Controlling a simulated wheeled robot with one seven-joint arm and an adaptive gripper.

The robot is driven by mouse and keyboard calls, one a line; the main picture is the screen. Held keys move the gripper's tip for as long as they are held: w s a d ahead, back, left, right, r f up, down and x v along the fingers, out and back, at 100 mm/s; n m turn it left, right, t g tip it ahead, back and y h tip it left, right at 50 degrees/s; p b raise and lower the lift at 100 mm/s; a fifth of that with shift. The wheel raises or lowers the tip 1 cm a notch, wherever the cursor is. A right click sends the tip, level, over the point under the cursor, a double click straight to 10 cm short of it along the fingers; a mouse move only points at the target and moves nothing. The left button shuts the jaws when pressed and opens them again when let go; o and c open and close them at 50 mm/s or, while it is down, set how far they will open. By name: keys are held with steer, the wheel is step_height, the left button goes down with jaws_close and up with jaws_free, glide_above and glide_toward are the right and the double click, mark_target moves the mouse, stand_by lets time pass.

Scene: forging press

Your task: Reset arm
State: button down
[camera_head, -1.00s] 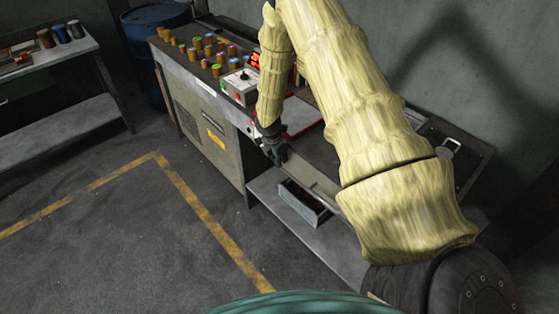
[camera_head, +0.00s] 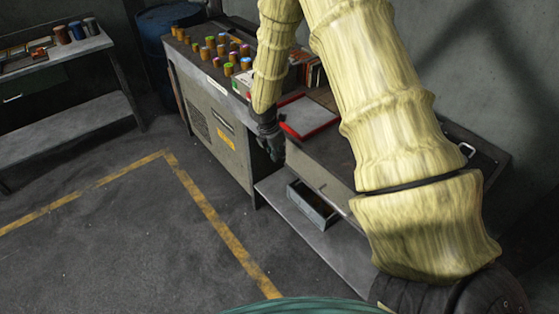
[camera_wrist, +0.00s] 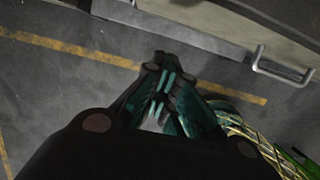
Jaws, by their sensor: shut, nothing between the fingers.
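My gripper (camera_head: 272,142) hangs fingers down in the head view, beside the front edge of the workbench and above the grey floor. In the wrist view my gripper (camera_wrist: 163,97) is shut, its fingers together with nothing between them. Below the fingers there is only floor and a stretch of yellow line. My pale, bamboo-like arm crosses the right half of the head view and hides part of the bench.
A bench cabinet (camera_head: 209,128) bears several coloured cylinders and a red-edged tray (camera_head: 308,125). A grey open box (camera_head: 313,205) stands on the lower shelf. A side table (camera_head: 62,127) and blue drum (camera_head: 160,40) stand left. Floor with a yellow line (camera_head: 215,228) is clear. A metal handle (camera_wrist: 281,72) is near my gripper.

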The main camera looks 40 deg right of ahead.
steer(key=shift+v, duration=1.2)
